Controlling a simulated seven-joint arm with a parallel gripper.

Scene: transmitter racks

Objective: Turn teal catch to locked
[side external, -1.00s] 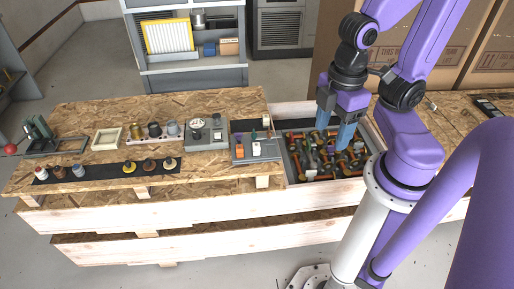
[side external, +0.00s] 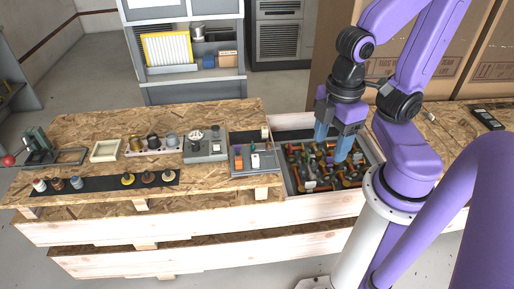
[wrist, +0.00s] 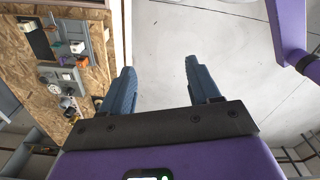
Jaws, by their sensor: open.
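A small grey panel (side external: 254,160) on the bench carries an orange part (side external: 238,160) and a white part (side external: 255,161). In the wrist view the gap between the fingertips (wrist: 160,68) is empty, with pale floor behind.
A crate (side external: 377,157) full of jumbled parts stands right of the panel. A grey box with a dial (side external: 205,148), several cups and knobs, and a small press (side external: 40,140) stand farther left on the bench. Cardboard boxes (side external: 440,60) are behind my arm.

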